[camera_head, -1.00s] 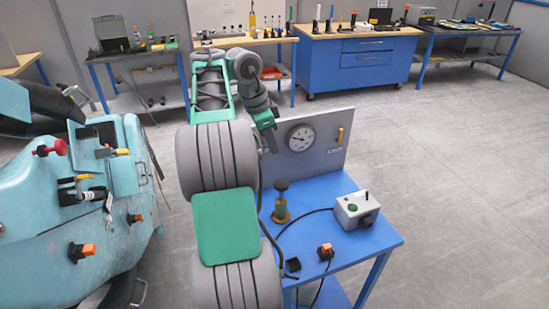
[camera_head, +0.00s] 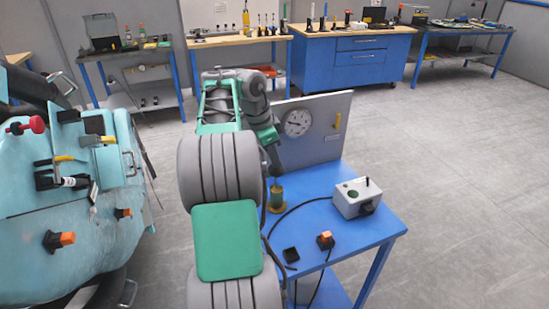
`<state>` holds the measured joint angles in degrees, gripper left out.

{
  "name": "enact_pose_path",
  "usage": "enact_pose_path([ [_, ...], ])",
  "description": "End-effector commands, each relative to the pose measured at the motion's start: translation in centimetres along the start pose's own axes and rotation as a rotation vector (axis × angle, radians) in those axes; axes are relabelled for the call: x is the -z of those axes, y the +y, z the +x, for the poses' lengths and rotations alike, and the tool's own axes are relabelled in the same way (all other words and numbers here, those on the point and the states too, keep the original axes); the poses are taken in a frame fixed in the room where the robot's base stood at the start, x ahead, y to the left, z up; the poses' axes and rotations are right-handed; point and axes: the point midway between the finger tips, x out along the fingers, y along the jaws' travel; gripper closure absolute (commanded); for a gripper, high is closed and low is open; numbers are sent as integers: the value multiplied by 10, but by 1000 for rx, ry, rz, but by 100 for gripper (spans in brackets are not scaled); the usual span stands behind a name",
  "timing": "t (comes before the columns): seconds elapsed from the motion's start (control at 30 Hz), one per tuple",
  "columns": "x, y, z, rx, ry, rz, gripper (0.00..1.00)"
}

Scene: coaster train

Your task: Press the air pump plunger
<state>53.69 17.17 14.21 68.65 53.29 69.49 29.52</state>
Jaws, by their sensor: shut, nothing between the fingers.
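The air pump is a small brass cylinder (camera_head: 276,203) standing upright on the blue table, near its back left. My gripper (camera_head: 275,170) points down right over the pump, its closed tip at or just above the plunger top. The dark plunger knob is mostly hidden behind the gripper tip, so I cannot tell for sure whether they touch or how far down the plunger is. The fingers are shut and hold nothing.
A grey panel with a round gauge (camera_head: 297,122) and a yellow lever (camera_head: 337,122) stands behind the pump. A grey control box (camera_head: 358,197) and an orange-topped switch (camera_head: 325,240) sit on the blue table (camera_head: 345,233). A teal coaster train (camera_head: 70,240) stands at left.

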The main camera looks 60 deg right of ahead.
Motion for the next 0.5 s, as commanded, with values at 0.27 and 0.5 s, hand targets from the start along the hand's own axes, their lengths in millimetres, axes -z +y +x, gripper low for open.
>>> enact_pose_path([
  [0.27, -12, 1, 41, -4, -1, -1, 100],
  [0.5, -18, 1, 59, -7, -2, -2, 100],
])
